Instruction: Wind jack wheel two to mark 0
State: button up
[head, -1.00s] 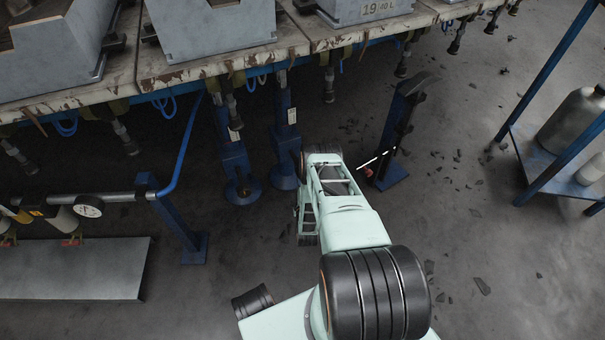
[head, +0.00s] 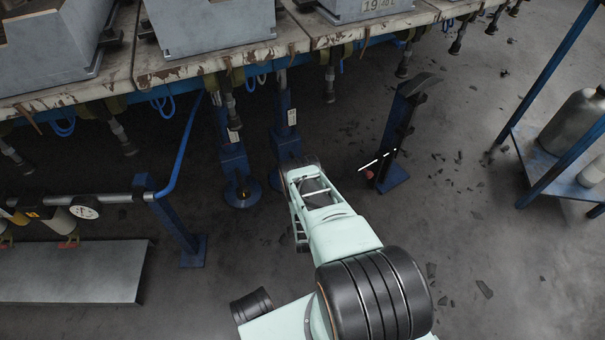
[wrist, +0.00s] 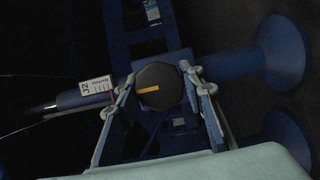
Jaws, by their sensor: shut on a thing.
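In the wrist view a dark knob-like wheel (wrist: 165,95) sits on a blue jack body (wrist: 205,68). It bears a yellow bar, nearly level, that runs from its centre to its left side. A white plate marked J2 (wrist: 96,87) with short scale lines is left of the wheel; I cannot read which line is mark 0. My gripper (wrist: 158,76) is shut on the wheel, one finger on each side. In the head view my arm hides the gripper and wheel; a blue jack (head: 286,130) stands just beyond the arm's end.
Another blue jack (head: 235,165) stands to the left. A worn bench top (head: 205,60) bearing grey moulds overhangs both. A blue post (head: 399,130) with a red knob stands right of my arm. A pipe with a gauge (head: 85,207) is at the left. Floor at right is littered with dark scraps.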

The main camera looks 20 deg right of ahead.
jog(key=o, duration=1.2)
jog(key=shift+d, duration=0.1)
jog(key=shift+c, duration=0.2)
jog(key=shift+r, duration=0.15)
